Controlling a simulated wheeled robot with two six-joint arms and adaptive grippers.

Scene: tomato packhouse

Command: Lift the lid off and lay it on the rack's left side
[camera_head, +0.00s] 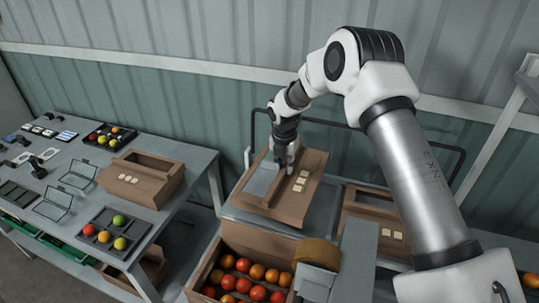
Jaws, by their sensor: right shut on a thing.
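A brown carton top with pale square labels, which looks like the lid (310,167), is on the grey rack (233,214). My right gripper (286,165) points down at its upper middle and is shut on it. A grey panel or opening shows to the left of the fingers. The fingers hide the exact grip, and I cannot tell whether the lid is clear of what is under it. My left gripper is not in view.
A crate (206,268) of tomatoes stands in front of the rack. Another labelled brown carton (363,212) is to the right. The left table (190,160) holds a similar carton (150,190), trays of tomatoes and small tools. A dark rail (330,122) runs behind the rack.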

